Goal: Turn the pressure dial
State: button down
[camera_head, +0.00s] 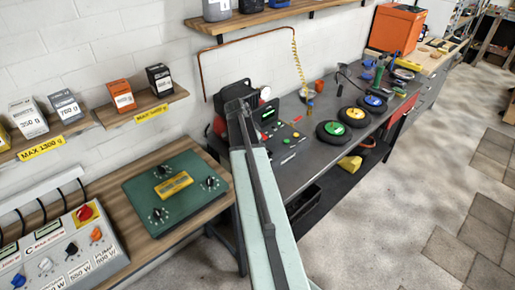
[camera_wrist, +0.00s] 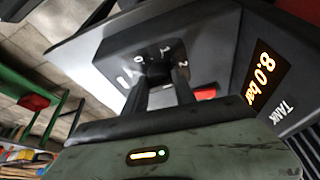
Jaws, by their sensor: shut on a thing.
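The pressure dial (camera_wrist: 156,68) sits on a dark grey panel in the wrist view, with white numerals around it. My gripper (camera_wrist: 160,82) is shut on the dial, one finger on each side, and the fingers hide most of it. A "TANK" display (camera_wrist: 262,75) to the right of the dial shows 8.0 bar in orange. In the head view the dark control unit (camera_head: 267,122) stands on the grey workbench near the wall, and my arm reaches up to it. My arm covers the dial and the fingertips there.
Several round discs, including a green one (camera_head: 333,131), lie on the workbench to the right of the unit. A green panel with knobs (camera_head: 150,199) lies on the wooden table at left. An orange box (camera_head: 396,28) stands at the back. The floor at right is clear.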

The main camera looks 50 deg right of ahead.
dwell(0.4)
jog(key=c, duration=1)
grip_release()
jog(key=shift+a, duration=0.1)
jog(key=shift+c, duration=0.2)
jog(key=p+v, duration=0.7)
jog(key=shift+r, duration=0.45)
